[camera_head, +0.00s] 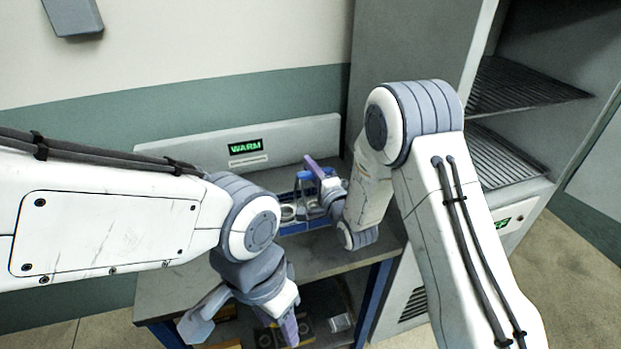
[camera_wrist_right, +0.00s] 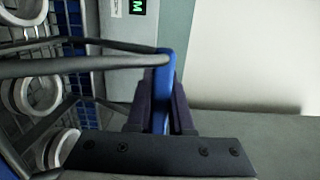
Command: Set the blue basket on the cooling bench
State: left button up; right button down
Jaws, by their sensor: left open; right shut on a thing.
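The blue basket (camera_head: 318,221) is over the grey top of the cooling bench (camera_head: 165,282), near its back right. Whether it touches the top is unclear. White rings sit in the basket, and several show at the left of the right wrist view. My right gripper (camera_head: 314,172) is shut on the basket's blue handle (camera_wrist_right: 165,68), its purple fingers on either side of it. My right forearm hides part of the basket. My left gripper (camera_head: 245,324) is open and empty, in front of the bench and lower than the basket.
The bench's back panel carries a green WARM display (camera_head: 245,146). A tall grey cabinet with open racks (camera_head: 505,85) stands right of the bench. Dark items lie on a shelf below the bench top. The left part of the top is bare.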

notch_tip(320, 180, down, 3)
jog(key=shift+r, duration=0.1)
dwell(0.3)
jog(key=shift+f, duration=0.3)
jog(key=c, duration=0.8)
grip_release()
jog(key=shift+r, duration=0.1)
